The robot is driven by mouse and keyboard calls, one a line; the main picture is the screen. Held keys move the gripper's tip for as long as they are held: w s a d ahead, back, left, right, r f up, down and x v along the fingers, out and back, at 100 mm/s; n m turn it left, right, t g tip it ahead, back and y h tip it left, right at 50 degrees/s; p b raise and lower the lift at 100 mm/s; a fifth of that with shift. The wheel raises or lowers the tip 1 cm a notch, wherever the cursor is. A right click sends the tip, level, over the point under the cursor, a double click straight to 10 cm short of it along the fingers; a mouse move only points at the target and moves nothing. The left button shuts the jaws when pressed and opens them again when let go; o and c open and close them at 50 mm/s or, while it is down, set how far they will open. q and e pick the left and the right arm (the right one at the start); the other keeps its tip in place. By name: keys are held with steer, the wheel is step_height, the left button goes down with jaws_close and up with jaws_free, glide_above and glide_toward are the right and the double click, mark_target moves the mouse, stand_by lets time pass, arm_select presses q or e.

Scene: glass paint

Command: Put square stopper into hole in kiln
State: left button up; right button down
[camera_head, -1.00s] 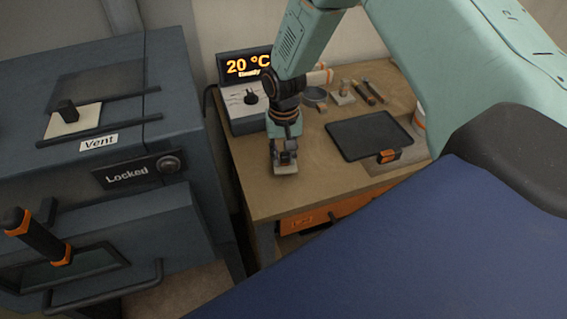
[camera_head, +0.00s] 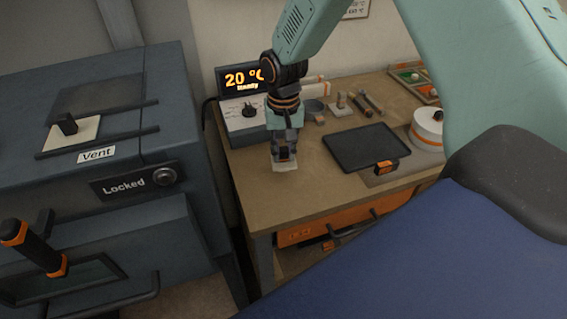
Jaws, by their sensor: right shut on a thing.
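The square stopper (camera_head: 285,168), a small pale square piece, is under my right gripper (camera_head: 284,153) at the left part of the wooden table. My right gripper points down and is shut on the stopper's upper part, which the fingers mostly hide. I cannot tell whether the stopper touches the table or hangs just above it. The dark blue kiln (camera_head: 105,165) stands to the left, apart from the gripper. On its top is a pale square plate with a black knob (camera_head: 68,127) by the "Vent" label. I cannot make out an open hole. My left gripper is out of view.
A control box (camera_head: 244,104) reading 20 °C stands behind my right gripper. A black tray (camera_head: 366,147) lies to the right, with small tools (camera_head: 362,103) behind it and a white round container (camera_head: 428,128) beyond. A gap separates table (camera_head: 262,204) and kiln.

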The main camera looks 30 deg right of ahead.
mark_target(283, 148)
steer(key=r, duration=0.2)
steer(key=shift+w+a+r, duration=0.15)
steer(key=shift+w+r, duration=0.05)
steer(key=shift+r, duration=0.8)
steer(key=shift+s+r+p, duration=0.15)
steer(key=shift+r+p, duration=0.5)
steer(key=shift+p, duration=0.15)
steer(key=shift+r+p, duration=0.8)
steer(key=shift+p, duration=0.2)
